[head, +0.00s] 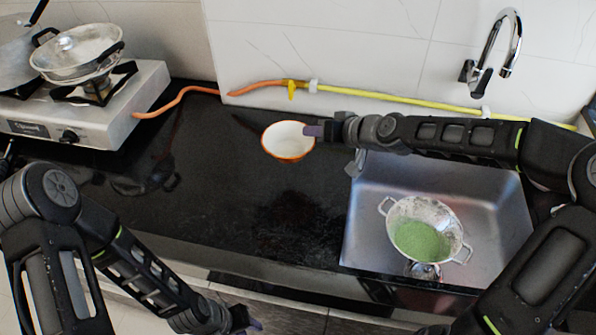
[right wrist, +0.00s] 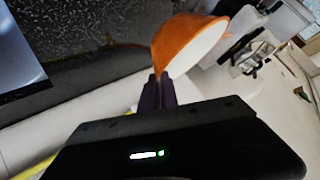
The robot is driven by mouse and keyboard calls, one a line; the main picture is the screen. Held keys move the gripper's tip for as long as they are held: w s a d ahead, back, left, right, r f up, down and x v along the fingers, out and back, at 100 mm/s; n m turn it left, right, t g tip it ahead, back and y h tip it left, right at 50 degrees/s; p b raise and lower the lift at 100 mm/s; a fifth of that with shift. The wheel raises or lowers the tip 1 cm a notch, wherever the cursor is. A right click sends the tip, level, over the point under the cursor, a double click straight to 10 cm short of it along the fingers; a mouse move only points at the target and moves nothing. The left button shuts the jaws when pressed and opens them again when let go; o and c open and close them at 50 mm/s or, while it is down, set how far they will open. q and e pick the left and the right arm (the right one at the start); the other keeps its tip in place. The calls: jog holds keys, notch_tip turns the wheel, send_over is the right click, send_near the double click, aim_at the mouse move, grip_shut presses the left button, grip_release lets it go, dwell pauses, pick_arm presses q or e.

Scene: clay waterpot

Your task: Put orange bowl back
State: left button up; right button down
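The orange bowl (head: 287,157), white inside, is over the black counter left of the sink in the head view. Its opening faces up. My right gripper (head: 315,131) reaches it from the right, with its fingertips at the bowl's right rim. In the right wrist view the narrow fingers (right wrist: 158,90) are close together on the edge of the bowl (right wrist: 187,45). Whether the bowl's base touches the counter cannot be told. My left gripper (head: 245,320) is low at the bottom edge, partly cut off, away from the bowl, its opening unclear.
A sink (head: 365,230) holds a two-handled pot (head: 452,222) with green contents. A gas stove (head: 140,95) with a metal pan (head: 78,52) stands at left. An orange-yellow hose (head: 400,97) runs along the wall, below a faucet (head: 490,50). The middle counter (head: 230,215) is clear.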

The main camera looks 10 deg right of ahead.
jog(key=f, duration=0.6)
jog(key=shift+w+a, duration=0.1)
jog(key=shift+a, duration=0.1)
jog(key=shift+d, duration=0.15)
jog(key=shift+f+p, duration=0.45)
jog(key=shift+f, duration=1.45)
jog(key=shift+f, duration=0.2)
jog(key=c, duration=1.6)
grip_release()
jog(key=shift+r, duration=0.1)
